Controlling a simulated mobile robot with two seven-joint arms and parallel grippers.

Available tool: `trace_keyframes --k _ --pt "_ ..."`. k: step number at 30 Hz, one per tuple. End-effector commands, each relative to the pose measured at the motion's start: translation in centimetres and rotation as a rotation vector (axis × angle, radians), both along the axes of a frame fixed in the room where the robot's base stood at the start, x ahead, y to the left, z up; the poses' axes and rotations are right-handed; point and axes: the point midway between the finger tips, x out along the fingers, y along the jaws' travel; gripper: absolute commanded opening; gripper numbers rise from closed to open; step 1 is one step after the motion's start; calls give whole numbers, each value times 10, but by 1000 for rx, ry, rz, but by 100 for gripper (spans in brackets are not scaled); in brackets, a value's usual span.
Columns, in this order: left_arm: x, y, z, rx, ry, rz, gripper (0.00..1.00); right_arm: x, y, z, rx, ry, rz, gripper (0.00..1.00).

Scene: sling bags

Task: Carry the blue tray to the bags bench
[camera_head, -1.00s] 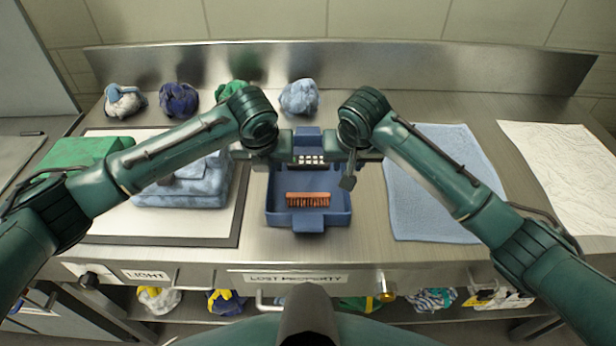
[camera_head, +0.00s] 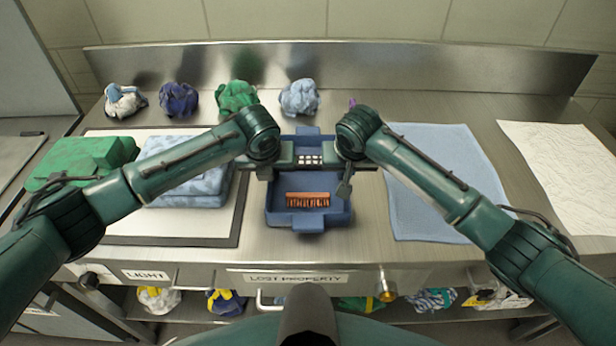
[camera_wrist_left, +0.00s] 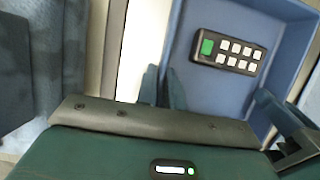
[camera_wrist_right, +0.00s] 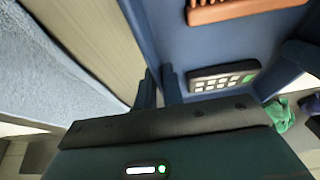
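The blue tray (camera_head: 308,222) lies on the steel bench below my two hands. It holds an orange-brown brush (camera_head: 308,200) and a black remote with pale buttons (camera_head: 309,160); the remote's green button shows in the left wrist view (camera_wrist_left: 207,46). My left gripper (camera_head: 268,176) is at the tray's left wall, my right gripper (camera_head: 346,186) at its right wall. In the left wrist view its fingers (camera_wrist_left: 160,88) stand close together about the wall's edge. The right wrist view shows the same for the other fingers (camera_wrist_right: 158,88). Whether either pair presses the wall is unclear.
Folded blue cloth (camera_head: 190,170) and green cloth (camera_head: 85,160) lie left, partly on a dark-edged white mat (camera_head: 170,225). A light-blue towel (camera_head: 430,215) lies right of the tray. Several crumpled bundles line the back, including a green one (camera_head: 237,95).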

Motion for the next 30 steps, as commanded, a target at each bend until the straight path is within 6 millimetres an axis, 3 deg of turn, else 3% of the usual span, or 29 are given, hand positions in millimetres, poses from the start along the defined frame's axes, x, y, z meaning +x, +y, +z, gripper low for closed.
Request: trace_keyframes --k 3,20,30 --pt "0 0 0 0 0 0 0 0 0 0 0 0 0 0" --pt "1 0 3 0 -2 1 0 0 0 3 0 -1 0 0" --pt "1 1 31 1 -2 1 0 0 0 31 -1 -1 -1 0"
